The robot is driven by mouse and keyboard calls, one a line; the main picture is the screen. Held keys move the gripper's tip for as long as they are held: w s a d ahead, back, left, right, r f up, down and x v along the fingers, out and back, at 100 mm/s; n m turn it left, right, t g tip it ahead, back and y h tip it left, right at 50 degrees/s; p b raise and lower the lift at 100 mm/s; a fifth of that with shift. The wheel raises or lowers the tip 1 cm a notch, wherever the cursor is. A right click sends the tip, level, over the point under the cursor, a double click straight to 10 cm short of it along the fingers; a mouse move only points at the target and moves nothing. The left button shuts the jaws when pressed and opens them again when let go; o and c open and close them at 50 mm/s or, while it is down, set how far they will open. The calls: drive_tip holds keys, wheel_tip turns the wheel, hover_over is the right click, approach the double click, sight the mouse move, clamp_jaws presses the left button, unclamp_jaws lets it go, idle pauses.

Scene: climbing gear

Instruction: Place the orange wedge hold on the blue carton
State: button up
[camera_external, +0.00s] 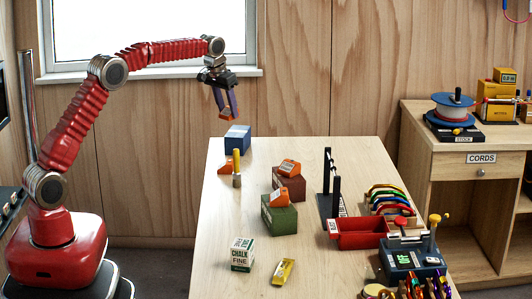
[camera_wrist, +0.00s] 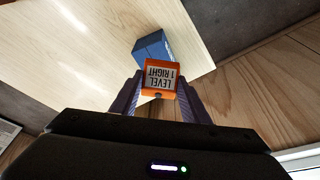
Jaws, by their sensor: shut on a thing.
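My gripper (camera_external: 228,108) is shut on an orange wedge hold (camera_wrist: 160,77), seen between the fingers in the wrist view with a white label reading "LEVEL 1 RIGHT". In the external view only a small orange part of it (camera_external: 226,117) shows below the fingertips. The blue carton (camera_external: 237,137) sits at the far left corner of the table, below my gripper. In the wrist view the carton (camera_wrist: 152,46) shows beyond the held hold, which partly hides it. The hold appears apart from the carton, in the air.
Other orange wedges lie on a green carton (camera_external: 279,219), on a brown carton (camera_external: 290,187) and on the table (camera_external: 225,167) by a yellow-handled brush (camera_external: 236,165). A black rack (camera_external: 329,185), a red tray (camera_external: 358,233) and a chalk box (camera_external: 242,254) stand nearer.

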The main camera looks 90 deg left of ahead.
drive_tip(key=shift+f, duration=1.1)
drive_tip(key=shift+f, duration=1.85)
drive_tip(key=shift+f, duration=0.1)
drive_tip(key=o, duration=1.1)
drive_tip(key=shift+c, duration=0.2)
drive_tip(key=v, duration=1.2)
